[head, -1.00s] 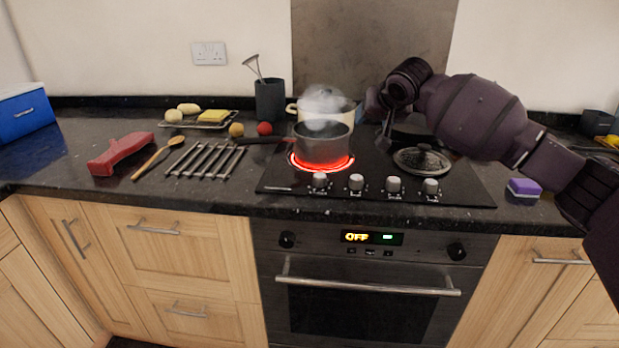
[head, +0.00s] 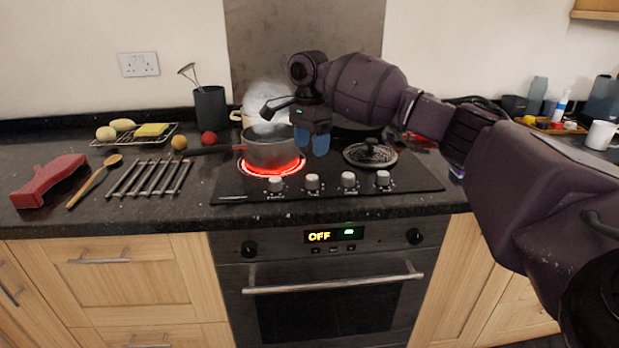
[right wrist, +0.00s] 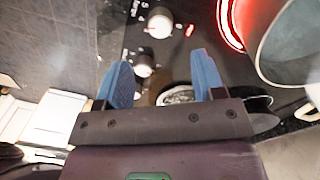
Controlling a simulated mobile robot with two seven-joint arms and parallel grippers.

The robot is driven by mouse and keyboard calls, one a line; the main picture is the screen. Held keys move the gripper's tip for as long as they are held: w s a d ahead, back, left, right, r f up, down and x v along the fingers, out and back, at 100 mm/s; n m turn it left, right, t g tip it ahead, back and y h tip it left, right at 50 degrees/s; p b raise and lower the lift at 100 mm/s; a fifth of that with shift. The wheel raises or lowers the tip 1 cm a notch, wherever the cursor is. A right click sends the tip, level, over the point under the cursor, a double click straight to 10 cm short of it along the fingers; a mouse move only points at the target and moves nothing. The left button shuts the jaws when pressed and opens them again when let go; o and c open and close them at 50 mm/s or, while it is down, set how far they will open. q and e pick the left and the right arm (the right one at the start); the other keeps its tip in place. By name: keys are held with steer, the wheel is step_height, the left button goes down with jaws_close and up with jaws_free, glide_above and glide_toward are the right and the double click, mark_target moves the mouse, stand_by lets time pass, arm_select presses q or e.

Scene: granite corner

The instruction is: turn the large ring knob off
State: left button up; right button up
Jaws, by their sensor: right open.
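A row of several grey knobs lies along the hob's front edge; the leftmost knob (head: 276,184) is nearest the glowing red ring (head: 270,172) under a steaming saucepan (head: 272,150). My right gripper (head: 311,145) is open and empty, blue fingers pointing down, above the hob just right of the saucepan and behind the knobs. In the right wrist view, a knob (right wrist: 159,24) beside a small red light lies beyond the parted fingers (right wrist: 165,85). My left gripper is out of view.
A pale pot (head: 240,116) stands behind the saucepan. A metal rack (head: 150,178), wooden spoon (head: 95,180) and red object (head: 48,180) lie left. The oven handle (head: 332,284) runs below.

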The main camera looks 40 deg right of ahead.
mark_target(312, 177)
steer(key=f+b, duration=0.1)
steer(key=f, duration=0.3)
steer(key=f+b, duration=0.1)
steer(key=f, duration=0.3)
steer(key=shift+s+f, duration=0.2)
steer(key=shift+f, duration=0.4)
steer(key=shift+c, duration=0.4)
